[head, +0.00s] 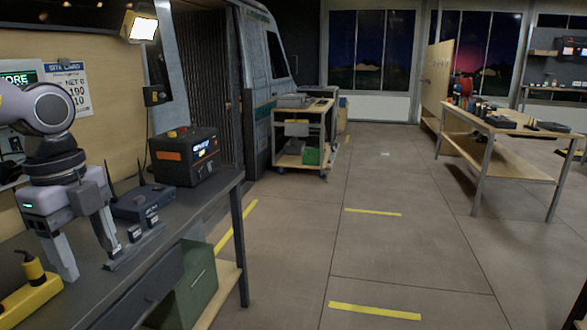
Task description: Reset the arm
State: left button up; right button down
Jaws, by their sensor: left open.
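My left arm comes in from the left, and its gripper (92,265) points down over the dark workbench (215,192). Its two fingers are spread apart, with nothing visible between them. A dark router with antennas (142,203) stands just right of the gripper. Small black devices on a strip (136,238) lie close beside the right finger; I cannot tell whether they touch. A yellow block with a black-topped plug (30,298) is left of and nearer than the gripper. My right gripper is not in view.
A black and orange box (184,156) stands farther back on the bench. A green cabinet (190,288) is under it. A wheeled cart (304,135) stands beside the van (262,90). A wooden table (510,125) is at right. The floor between is clear, with yellow tape marks.

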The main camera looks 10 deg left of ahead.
pick_arm(q)
notch_tip(320, 180, down, 29)
jog(key=n+t+h+b, duration=0.6)
jog(key=n+t+h, duration=0.2)
jog(key=t, duration=0.4)
jog(key=s+d+f+n+g+y+b, duration=0.1)
jog(key=s+d+f+n+y, duration=0.15)
jog(key=d+f, duration=0.3)
jog(key=s+d+f+n+y+b, duration=0.1)
jog(key=s+d+f+n+b, duration=0.1)
jog(key=s+d+f+n, duration=0.4)
jog(key=s+d+f+n+g+y+b, duration=0.1)
jog(key=d+f+y, duration=0.1)
jog(key=d+f, duration=0.45)
jog(key=s+a+r+p, duration=0.1)
jog(key=a+r+p, duration=0.3)
jog(key=r+p, duration=1)
jog(key=y+p, duration=0.1)
jog(key=p, duration=0.4)
jog(key=shift+s+r+m, duration=0.2)
jog(key=shift+r+m, duration=0.05)
jog(key=shift+m, duration=0.1)
jog(key=shift+f, duration=0.1)
